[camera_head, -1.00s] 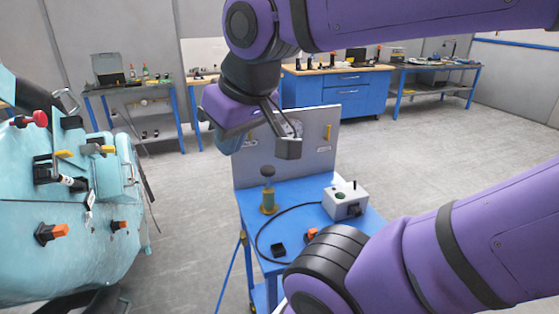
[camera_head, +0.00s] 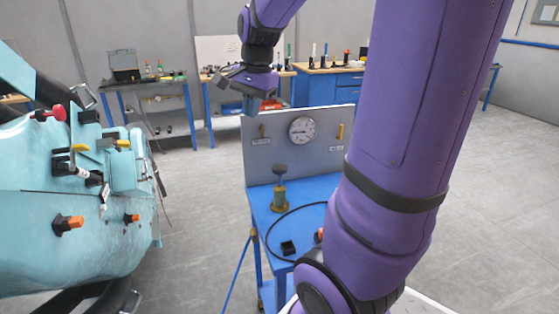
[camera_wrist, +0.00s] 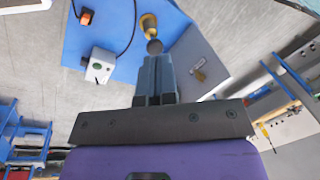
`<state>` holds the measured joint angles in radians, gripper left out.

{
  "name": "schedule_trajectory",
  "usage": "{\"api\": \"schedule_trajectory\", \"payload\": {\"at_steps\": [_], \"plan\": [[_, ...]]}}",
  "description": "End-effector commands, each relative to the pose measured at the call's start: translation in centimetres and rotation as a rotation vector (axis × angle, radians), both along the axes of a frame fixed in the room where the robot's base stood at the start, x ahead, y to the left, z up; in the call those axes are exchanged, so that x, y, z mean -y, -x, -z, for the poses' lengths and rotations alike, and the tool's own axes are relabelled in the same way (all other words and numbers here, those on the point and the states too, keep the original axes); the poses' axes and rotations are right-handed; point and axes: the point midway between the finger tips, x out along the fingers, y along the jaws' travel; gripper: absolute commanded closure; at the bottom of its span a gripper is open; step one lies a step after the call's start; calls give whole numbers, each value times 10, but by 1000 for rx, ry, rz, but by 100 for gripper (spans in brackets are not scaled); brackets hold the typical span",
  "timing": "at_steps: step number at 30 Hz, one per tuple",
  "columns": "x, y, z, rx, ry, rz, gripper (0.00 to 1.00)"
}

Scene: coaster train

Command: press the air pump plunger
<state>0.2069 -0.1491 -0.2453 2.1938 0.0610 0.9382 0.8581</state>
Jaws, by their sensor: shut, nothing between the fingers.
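The air pump (camera_head: 280,197) stands upright on the blue cart top (camera_head: 262,206), with a brassy base and a dark round plunger knob (camera_head: 280,169) on top. My gripper (camera_head: 250,106) is shut and empty, in the air above the cart, higher than the knob and slightly left of it in the head view. In the wrist view the closed fingers (camera_wrist: 156,60) point at the plunger knob (camera_wrist: 154,46), and their tips lie just below it in the picture. I cannot tell the exact distance, but the head view shows a clear gap.
A grey panel with a gauge (camera_head: 302,130) and a yellow handle (camera_head: 340,131) rises behind the pump. A black hose (camera_head: 290,211) curves over the cart. A white box (camera_wrist: 98,65) sits on the cart. The teal coaster train (camera_head: 60,240) is at left.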

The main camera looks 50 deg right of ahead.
Motion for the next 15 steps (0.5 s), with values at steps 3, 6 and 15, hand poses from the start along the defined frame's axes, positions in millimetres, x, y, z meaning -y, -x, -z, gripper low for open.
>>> {"api": "schedule_trajectory", "payload": {"at_steps": [3, 6, 15], "plan": [[44, -18, 21, -60, -33, 238, 100], [76, -26, 38, -101, -50, 421, 100], [135, -34, 71, -168, -60, 746, 100]]}}
